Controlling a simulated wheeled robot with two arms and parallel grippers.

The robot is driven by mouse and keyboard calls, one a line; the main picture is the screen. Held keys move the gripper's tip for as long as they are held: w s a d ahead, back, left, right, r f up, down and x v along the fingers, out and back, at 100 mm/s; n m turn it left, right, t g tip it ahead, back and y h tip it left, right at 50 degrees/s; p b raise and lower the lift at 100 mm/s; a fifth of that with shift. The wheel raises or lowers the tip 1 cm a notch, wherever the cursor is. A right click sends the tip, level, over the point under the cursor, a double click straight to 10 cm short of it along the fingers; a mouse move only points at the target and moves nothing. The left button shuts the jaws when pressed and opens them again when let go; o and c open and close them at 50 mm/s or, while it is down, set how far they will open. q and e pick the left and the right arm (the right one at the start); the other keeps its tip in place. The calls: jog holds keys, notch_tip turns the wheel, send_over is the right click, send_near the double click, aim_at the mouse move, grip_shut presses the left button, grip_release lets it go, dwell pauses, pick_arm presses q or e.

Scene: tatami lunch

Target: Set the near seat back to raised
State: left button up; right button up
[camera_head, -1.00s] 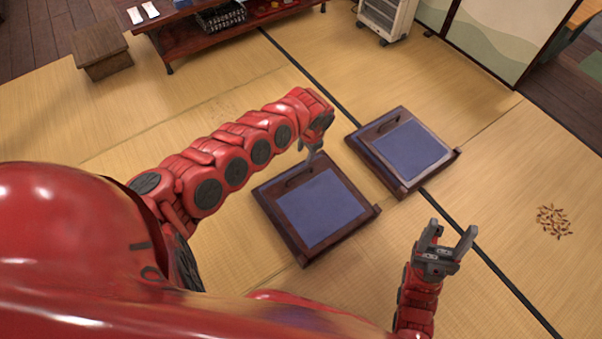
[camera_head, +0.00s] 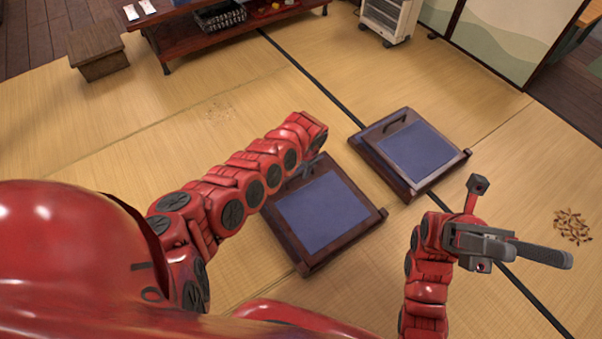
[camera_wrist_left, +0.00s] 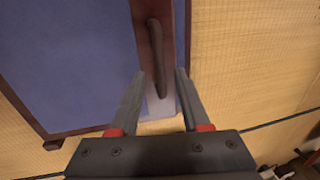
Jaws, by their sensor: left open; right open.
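The near seat (camera_head: 322,212) is a dark wooden frame with a blue pad. It lies folded flat on the tatami, its back down. A dark curved handle (camera_wrist_left: 156,50) stands on the wooden strip along one edge. My left gripper (camera_head: 312,168) is low over that edge, partly hidden by its own arm in the head view. In the left wrist view its open fingers (camera_wrist_left: 160,85) point at the handle, one to each side; I cannot tell whether they touch it. My right gripper (camera_head: 525,222) is open and empty, right of the near seat.
A second, similar flat seat (camera_head: 418,150) lies just behind and right. Brown scraps (camera_head: 572,226) lie on the tatami at the right. A low red table (camera_head: 215,35), a wooden stool (camera_head: 97,50) and a white heater (camera_head: 388,18) stand at the back.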

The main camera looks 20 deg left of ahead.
pick_arm(q)
notch_tip(320, 180, down, 2)
jog(key=shift+w+a+f+b, duration=0.1)
jog(key=shift+a+b, duration=0.05)
jog(key=shift+b, duration=0.55)
pick_arm(e)
jog(key=s+d+r+n+t+h, duration=0.2)
jog(key=s+d+n+t+h, duration=0.2)
jog(key=s+t+h, duration=0.3)
jog(key=shift+d+n, duration=0.4)
jog(key=shift+n, duration=0.5)
pick_arm(q)
jog(key=shift+c, duration=0.2)
grip_shut()
pick_arm(e)
jog(key=shift+w+r, duration=0.1)
